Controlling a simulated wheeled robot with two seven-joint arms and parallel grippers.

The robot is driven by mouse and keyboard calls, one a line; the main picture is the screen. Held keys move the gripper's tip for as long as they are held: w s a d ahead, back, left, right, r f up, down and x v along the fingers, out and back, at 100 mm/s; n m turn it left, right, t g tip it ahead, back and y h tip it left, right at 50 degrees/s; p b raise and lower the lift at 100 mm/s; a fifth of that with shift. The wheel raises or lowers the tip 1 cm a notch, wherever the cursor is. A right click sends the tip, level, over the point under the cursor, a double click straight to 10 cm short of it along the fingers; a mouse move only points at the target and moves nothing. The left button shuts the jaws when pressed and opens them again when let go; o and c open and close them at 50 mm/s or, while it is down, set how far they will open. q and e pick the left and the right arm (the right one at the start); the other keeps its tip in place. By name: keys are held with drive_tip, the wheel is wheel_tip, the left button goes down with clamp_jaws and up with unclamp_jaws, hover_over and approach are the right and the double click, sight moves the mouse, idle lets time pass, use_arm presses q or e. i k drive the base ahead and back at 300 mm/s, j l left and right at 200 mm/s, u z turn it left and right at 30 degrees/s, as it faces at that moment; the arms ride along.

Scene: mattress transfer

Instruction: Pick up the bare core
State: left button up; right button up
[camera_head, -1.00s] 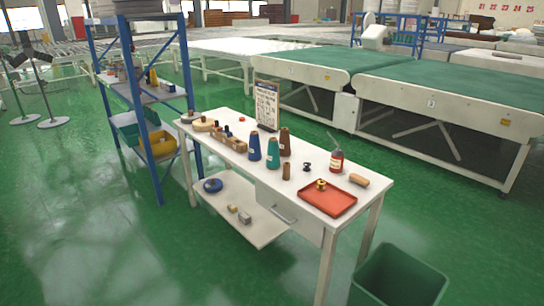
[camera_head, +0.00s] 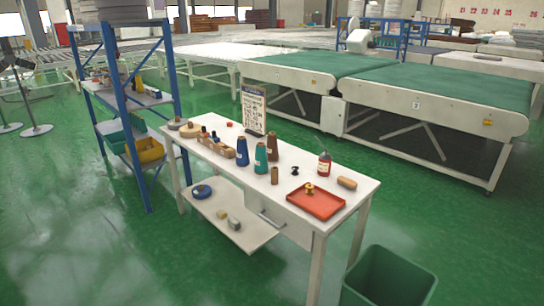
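The bare core is most likely the small brown tube (camera_head: 274,175) standing upright on the white table (camera_head: 220,168), with no thread visible on it. It stands in front of the teal cone (camera_head: 260,158) and the brown cone (camera_head: 272,146), left of the red tray (camera_head: 315,201). A blue cone (camera_head: 242,151) stands further left. Neither of my grippers shows in the view, so whether they are open or shut is hidden.
A red bottle (camera_head: 324,163), a small black object (camera_head: 295,171) and a tan roll (camera_head: 347,183) share the table. A sign (camera_head: 253,109) stands behind. A green bin (camera_head: 389,278) stands at front right. A blue shelf (camera_head: 120,110) is left. Green floor (camera_head: 100,245) is open at front left.

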sight(274, 170)
drive_tip(key=i+j, duration=0.25)
drive_tip(key=i, duration=0.2)
drive_tip(key=i+j, duration=0.3)
drive_tip(key=i, duration=0.2)
drive_tip(key=i+j, duration=0.25)
drive_tip(key=i, duration=0.2)
